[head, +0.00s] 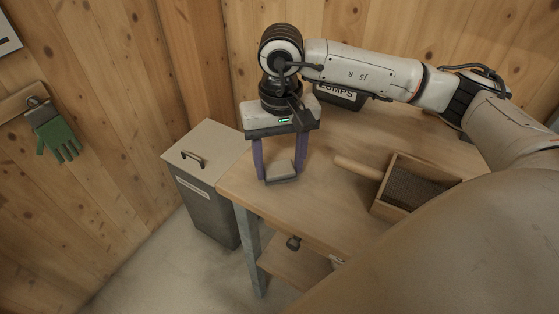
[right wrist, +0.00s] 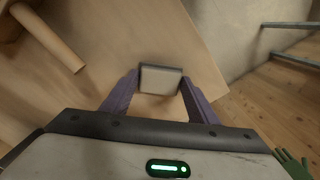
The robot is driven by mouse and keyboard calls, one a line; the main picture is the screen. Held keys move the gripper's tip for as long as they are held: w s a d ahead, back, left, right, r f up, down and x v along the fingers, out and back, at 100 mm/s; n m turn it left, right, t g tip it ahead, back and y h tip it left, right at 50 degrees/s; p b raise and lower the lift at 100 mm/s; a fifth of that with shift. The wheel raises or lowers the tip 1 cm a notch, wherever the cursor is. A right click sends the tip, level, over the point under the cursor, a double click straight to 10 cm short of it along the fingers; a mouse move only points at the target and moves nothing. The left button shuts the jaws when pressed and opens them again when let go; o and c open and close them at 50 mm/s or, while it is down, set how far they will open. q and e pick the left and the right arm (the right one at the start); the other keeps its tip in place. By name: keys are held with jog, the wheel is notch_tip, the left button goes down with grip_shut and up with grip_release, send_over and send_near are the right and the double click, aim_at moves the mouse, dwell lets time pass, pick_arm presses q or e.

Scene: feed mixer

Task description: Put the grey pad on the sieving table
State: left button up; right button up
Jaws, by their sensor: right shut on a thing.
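The grey pad (head: 281,172) is a small block with a pale face and a darker edge, held between the purple fingers of my right gripper (head: 280,167). In the right wrist view the pad (right wrist: 160,80) sits between the fingertips of the gripper (right wrist: 160,77). The gripper points down over the left part of the wooden sieving table (head: 318,214), near its left edge. I cannot tell whether the pad touches the tabletop or is slightly above it. My left gripper is not in view.
A wooden sieve (head: 378,207) with dark mesh and a handle lies to the right on the table. A dark container labelled "LUMPS" (head: 342,97) stands at the back. A grey lidded bin (head: 207,213) stands left of the table. Bare tabletop lies between gripper and sieve.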

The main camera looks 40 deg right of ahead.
aim_at(280, 169)
jog(key=shift+f, duration=0.15)
jog(key=o, duration=0.9)
jog(key=shift+o, duration=0.2)
jog(key=shift+r, duration=0.35)
notch_tip(280, 169, up, 12)
jog(key=shift+f, duration=0.15)
